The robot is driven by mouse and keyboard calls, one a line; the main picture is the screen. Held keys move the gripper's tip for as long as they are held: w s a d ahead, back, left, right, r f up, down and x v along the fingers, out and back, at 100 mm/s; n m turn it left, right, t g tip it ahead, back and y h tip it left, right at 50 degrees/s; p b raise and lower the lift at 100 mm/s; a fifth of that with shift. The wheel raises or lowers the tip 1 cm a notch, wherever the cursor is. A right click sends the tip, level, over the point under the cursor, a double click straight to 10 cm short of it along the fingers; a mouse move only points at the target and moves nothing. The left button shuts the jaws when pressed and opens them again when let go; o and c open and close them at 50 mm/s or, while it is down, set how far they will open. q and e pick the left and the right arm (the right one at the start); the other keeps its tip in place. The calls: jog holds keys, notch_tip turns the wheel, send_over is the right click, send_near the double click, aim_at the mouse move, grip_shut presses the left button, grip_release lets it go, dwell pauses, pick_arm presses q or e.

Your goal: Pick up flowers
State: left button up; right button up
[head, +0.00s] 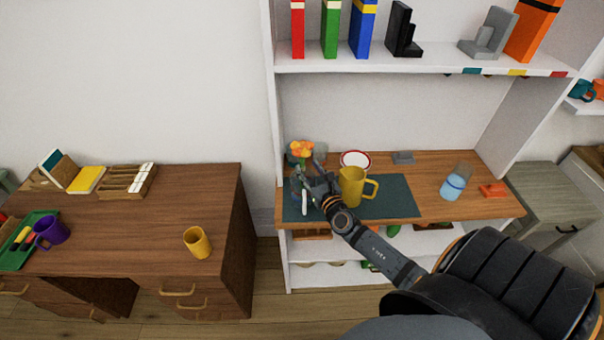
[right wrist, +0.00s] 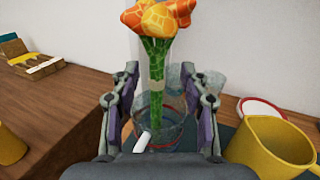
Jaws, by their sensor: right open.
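The flowers (right wrist: 158,18) are orange and yellow blooms on a green stem bundle (right wrist: 156,75) that stands in a clear glass vase or cup. They also show in the head view (head: 300,149) at the left end of the shelf unit's wooden surface. My right gripper (head: 312,184) is at the flowers. In the right wrist view its two fingers (right wrist: 160,85) are open, one on each side of the stems, with gaps to both. The lower part of the glass is partly hidden behind the gripper. My left gripper is not in view.
A yellow pitcher (head: 351,187) stands close to the right of my right gripper on a dark mat (head: 396,204). A red-rimmed white bowl (head: 355,153) is behind it. A glass with blue liquid (head: 453,186) stands farther right. A shelf (head: 430,63) hangs above.

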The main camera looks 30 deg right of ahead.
aim_at(303, 163)
jog(key=w, duration=0.5)
jog(key=shift+d+f, duration=0.1)
jog(key=shift+d, duration=0.05)
jog(key=shift+s, duration=0.25)
jog(key=c, duration=0.4)
grip_shut()
